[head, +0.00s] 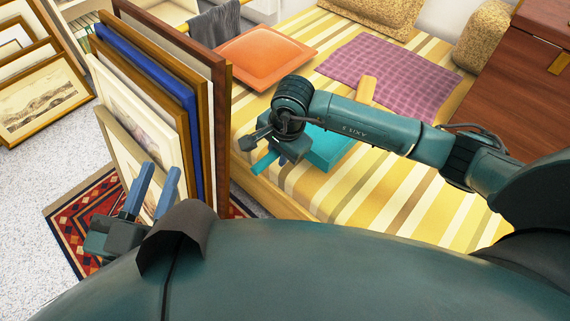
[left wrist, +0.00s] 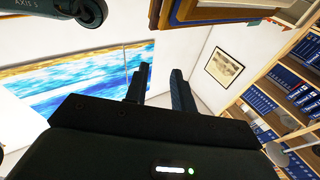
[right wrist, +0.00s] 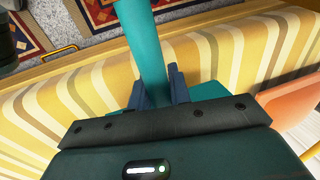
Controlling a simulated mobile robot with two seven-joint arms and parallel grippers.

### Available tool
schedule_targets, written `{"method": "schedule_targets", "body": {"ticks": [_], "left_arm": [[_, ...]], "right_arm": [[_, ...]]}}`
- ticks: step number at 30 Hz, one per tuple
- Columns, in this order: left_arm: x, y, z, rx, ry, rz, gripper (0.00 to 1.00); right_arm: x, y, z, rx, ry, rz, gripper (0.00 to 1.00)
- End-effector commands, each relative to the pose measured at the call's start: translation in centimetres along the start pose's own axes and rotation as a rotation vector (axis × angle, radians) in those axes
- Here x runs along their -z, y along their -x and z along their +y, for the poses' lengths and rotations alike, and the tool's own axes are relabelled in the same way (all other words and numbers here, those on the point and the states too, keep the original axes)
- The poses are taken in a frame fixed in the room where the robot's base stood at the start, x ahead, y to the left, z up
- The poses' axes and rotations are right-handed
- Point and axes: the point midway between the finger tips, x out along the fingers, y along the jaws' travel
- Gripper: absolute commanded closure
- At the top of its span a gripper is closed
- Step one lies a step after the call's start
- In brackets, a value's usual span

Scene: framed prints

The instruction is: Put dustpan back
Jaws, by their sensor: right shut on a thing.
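The teal dustpan (head: 332,148) is over the striped bench, partly hidden behind my right arm. My right gripper (head: 272,150) is shut on it. In the right wrist view its long teal handle (right wrist: 142,45) passes between the fingers, and a flat teal part (right wrist: 210,92) shows behind them. I cannot tell whether the dustpan touches the bench. My left gripper (head: 159,172) is open and empty at the lower left, in front of the framed prints. Its two separated fingers also show in the left wrist view (left wrist: 160,72).
Several framed prints (head: 218,110) stand upright on a patterned rug (head: 62,208), left of the right gripper. The striped bench (head: 300,190) bears an orange cushion (head: 265,53) and purple cloth (head: 385,70). A wooden piece (head: 367,90) shows behind my right arm. A wooden cabinet (head: 515,85) stands right.

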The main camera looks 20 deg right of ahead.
Motion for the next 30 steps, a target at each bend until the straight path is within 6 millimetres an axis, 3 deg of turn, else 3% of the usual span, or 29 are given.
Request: {"method": "schedule_targets", "body": {"ticks": [8, 12, 23, 24, 30], "left_arm": [[-0.5, 0.0, 0.3, -0.01, 0.032, 0.017, 0.75], [0.4, -0.5, 0.0, -0.017, 0.008, 0.071, 0.75], [0.7, -0.5, -0.1, -0.018, 0.001, 0.084, 0.75], [0.9, -0.6, -0.1, -0.018, -0.002, 0.088, 0.75], [0.9, -0.6, -0.1, -0.018, -0.002, 0.088, 0.75]], "right_arm": [[-0.1, -3.7, 0.8, -0.001, -0.001, -0.002, 1.0], [0.0, -5.5, 1.1, 0.001, 0.0, -0.001, 1.0], [0.0, -5.7, 1.1, 0.002, 0.001, 0.0, 1.0], [0.0, -5.6, 1.1, 0.002, 0.001, -0.001, 0.78], [0.0, -5.5, 1.1, 0.001, 0.001, -0.001, 0.61]]}}
